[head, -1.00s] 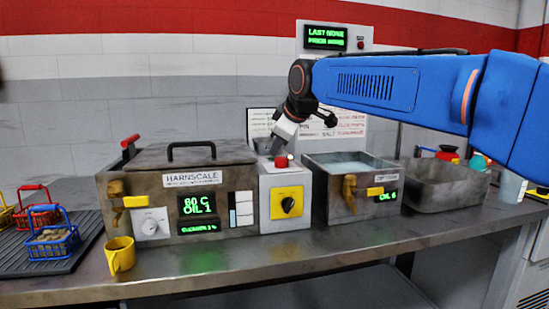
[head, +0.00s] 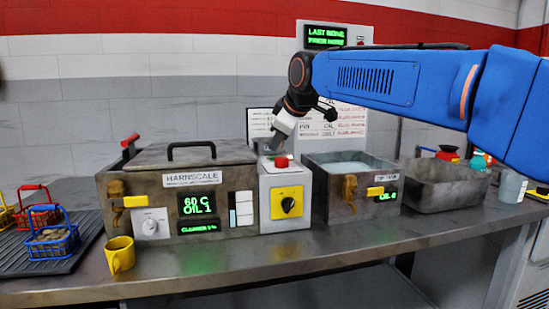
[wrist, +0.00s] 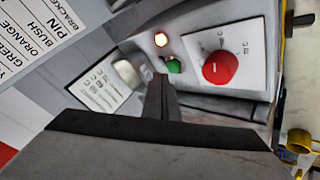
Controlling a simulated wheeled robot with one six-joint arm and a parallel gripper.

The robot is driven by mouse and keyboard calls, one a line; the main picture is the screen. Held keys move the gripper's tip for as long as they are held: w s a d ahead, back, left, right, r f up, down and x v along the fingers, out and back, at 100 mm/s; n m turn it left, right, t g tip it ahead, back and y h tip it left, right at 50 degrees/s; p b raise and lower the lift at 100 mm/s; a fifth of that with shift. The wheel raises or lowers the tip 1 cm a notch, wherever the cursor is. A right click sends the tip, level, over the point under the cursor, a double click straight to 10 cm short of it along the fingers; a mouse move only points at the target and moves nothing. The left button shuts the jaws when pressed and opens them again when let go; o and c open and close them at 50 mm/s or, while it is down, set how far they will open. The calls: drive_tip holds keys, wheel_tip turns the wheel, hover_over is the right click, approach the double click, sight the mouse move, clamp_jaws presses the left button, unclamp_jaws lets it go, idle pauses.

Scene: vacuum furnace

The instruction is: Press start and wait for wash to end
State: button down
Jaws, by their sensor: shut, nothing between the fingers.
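The washer (head: 157,190) is a grey metal tank with its lid closed, labelled HARNSCALE. Its green display (head: 197,205) reads about 60 C, OIL 1. The control box (head: 275,210) stands just right of it, with a red knob (head: 281,162) on top and a black rotary switch (head: 288,205) on its yellow front plate. My gripper (head: 273,147) is shut and empty, pointing down over the back of the box top. In the wrist view a green button (wrist: 174,65) lies just beyond the fingertips, beside a lit lamp (wrist: 161,40). I cannot tell whether the fingers touch it.
A second tank (head: 335,205) with liquid stands right of the box, then an empty grey basin (head: 440,195). A yellow mug (head: 120,255) is at the front left. Blue (head: 50,240), red and yellow baskets sit on a dark mat.

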drive_tip(key=shift+r, duration=2.5)
drive_tip(key=shift+s, duration=0.1)
